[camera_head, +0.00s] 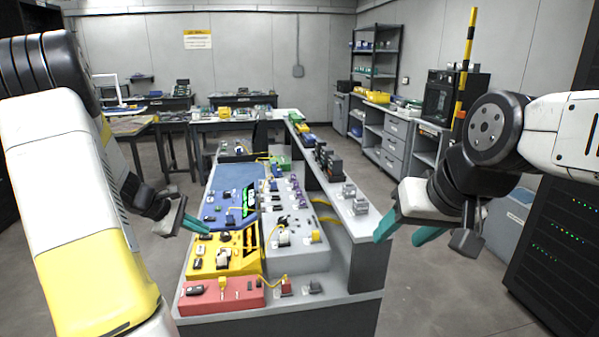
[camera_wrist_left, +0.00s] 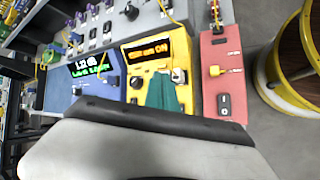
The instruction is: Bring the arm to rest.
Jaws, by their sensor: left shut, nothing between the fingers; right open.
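My left gripper (camera_head: 196,226) is shut and empty, with its teal fingertips near the border of the blue and yellow panels on the workbench. In the left wrist view its teal fingers (camera_wrist_left: 163,92) show in front of the yellow panel (camera_wrist_left: 144,50), which has a lit orange display. I cannot tell whether the fingertips touch the panel. My right gripper (camera_head: 408,232) is open and empty, with its two teal fingers spread apart beside the right edge of the workbench.
The workbench (camera_head: 300,307) carries a red panel (camera_head: 222,299), a blue panel (camera_head: 236,180) and grey panels with switches and yellow cables. A dark rack (camera_head: 556,250) stands at the right. Other benches and shelves line the walls. The floor between bench and rack is clear.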

